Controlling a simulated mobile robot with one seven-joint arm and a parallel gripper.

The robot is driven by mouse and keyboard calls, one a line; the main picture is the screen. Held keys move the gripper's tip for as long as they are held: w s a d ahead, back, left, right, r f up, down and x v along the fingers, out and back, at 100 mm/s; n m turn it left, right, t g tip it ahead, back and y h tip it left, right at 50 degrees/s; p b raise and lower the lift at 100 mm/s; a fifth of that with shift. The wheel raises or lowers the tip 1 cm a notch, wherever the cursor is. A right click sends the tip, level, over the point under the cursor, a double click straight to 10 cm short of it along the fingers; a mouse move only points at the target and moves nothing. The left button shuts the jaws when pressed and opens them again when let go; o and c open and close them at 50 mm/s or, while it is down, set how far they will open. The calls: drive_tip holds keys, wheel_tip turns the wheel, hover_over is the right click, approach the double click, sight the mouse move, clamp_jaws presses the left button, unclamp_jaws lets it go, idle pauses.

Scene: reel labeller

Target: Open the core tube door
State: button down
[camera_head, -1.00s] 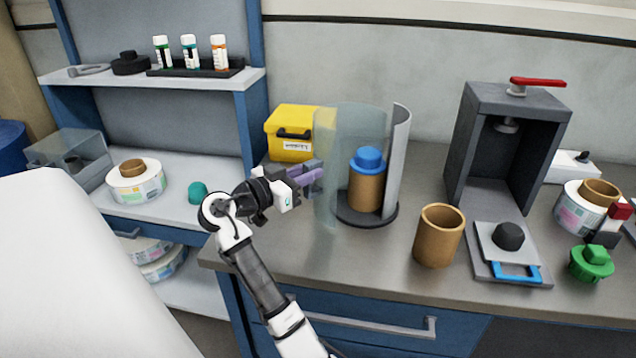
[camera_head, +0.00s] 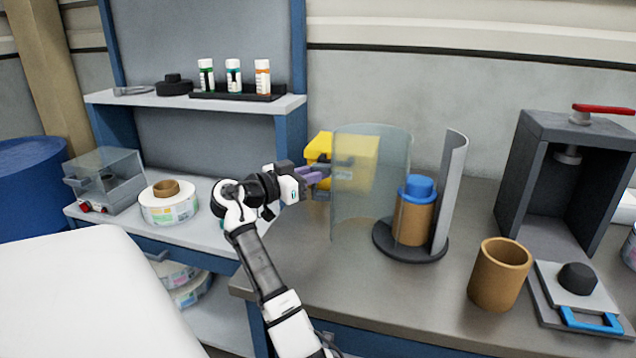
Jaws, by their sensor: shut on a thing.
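The core tube door (camera_head: 360,195) is a clear, curved, pale-green panel. It stands upright on the left of a round dark base (camera_head: 411,251), swung out to the left. A curved grey shell (camera_head: 452,185) stands on the right of that base. A brown core (camera_head: 413,222) with a blue cap (camera_head: 416,187) stands between them, its front exposed. My gripper (camera_head: 318,175), with purple fingers, is shut on the door's left side. The exact grip point is small and hard to make out.
A yellow box (camera_head: 322,146) stands behind the door. An empty brown tube (camera_head: 498,275) and a grey plate with a black knob (camera_head: 577,279) are to the right, near a dark press (camera_head: 510,170). Shelves (camera_head: 225,105) stand at left.

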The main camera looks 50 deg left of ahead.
drive_tip(key=shift+w+a, duration=0.2)
drive_tip(key=shift+a, duration=0.1)
drive_tip(key=c, duration=1.3)
unclamp_jaws()
drive_tip(key=shift+s, duration=0.1)
